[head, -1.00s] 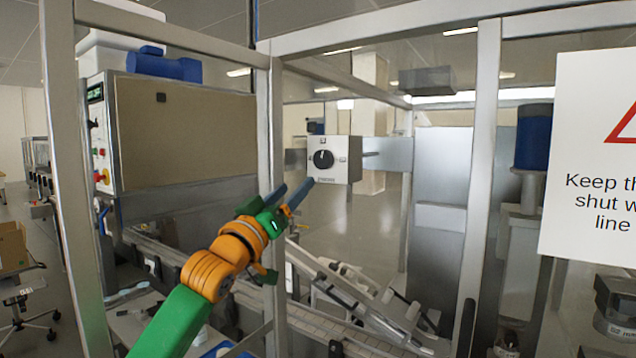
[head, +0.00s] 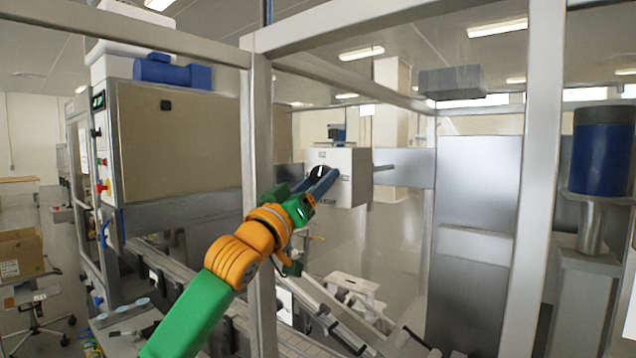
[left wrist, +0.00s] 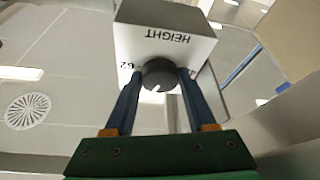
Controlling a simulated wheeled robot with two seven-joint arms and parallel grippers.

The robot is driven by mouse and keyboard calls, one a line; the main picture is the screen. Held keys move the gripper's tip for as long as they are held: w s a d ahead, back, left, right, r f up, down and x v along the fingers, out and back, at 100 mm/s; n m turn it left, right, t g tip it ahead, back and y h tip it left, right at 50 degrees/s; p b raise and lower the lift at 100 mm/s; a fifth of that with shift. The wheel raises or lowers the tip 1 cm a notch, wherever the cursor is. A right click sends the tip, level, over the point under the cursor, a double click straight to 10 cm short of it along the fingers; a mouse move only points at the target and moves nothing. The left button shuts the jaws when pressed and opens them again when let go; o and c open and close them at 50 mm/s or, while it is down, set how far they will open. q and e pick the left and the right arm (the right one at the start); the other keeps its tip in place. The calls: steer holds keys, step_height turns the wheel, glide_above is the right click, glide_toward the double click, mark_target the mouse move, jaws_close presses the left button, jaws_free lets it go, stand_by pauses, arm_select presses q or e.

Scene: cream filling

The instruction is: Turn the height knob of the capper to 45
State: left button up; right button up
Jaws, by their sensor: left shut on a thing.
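The height knob (left wrist: 158,75) is a round black dial with a white pointer mark, on the front of a pale box (head: 352,178) inside the machine frame. In the left wrist view the box face (left wrist: 165,45) reads "HEIGHT" upside down, with a partly readable number at the left. My left gripper (head: 325,180) reaches the box in the head view. Its two blue fingers stand on either side of the knob in the left wrist view, and it is shut on the knob. The fingers cover much of the knob in the head view. My right gripper is not in view.
A metal frame post (head: 260,200) stands close beside my left arm, with a crossbar (head: 400,25) above. A cabinet (head: 185,145) with buttons is at the left. A sloping conveyor (head: 320,310) runs below the box. A blue cylinder (head: 602,150) stands at the right.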

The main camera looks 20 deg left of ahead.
arm_select(q)
steer(key=c, duration=0.4)
steer(key=n+g+y, duration=0.1)
steer(key=n+y, duration=0.1)
steer(key=n, duration=0.3)
steer(key=n+g+y+p, duration=0.1)
steer(key=n+y, duration=0.1)
steer(key=n, duration=0.4)
steer(key=n+g+y+p, duration=0.1)
steer(key=n+y, duration=0.1)
steer(key=n, duration=0.3)
steer(key=shift+s+d+r, duration=0.1)
steer(key=shift+d+r, duration=0.25)
steer(key=shift+r, duration=0.05)
steer(key=n+g+p, duration=0.1)
steer(key=n+p, duration=0.1)
steer(key=n, duration=0.1)
steer(key=shift+f+n+g, duration=0.1)
steer(key=shift+n+g, duration=0.4)
steer(key=shift+n, duration=0.5)
steer(key=shift+a+n+g+h, duration=0.1)
steer(key=shift+n+g+h, duration=0.4)
steer(key=shift+n, duration=0.7)
steer(key=shift+f, duration=0.1)
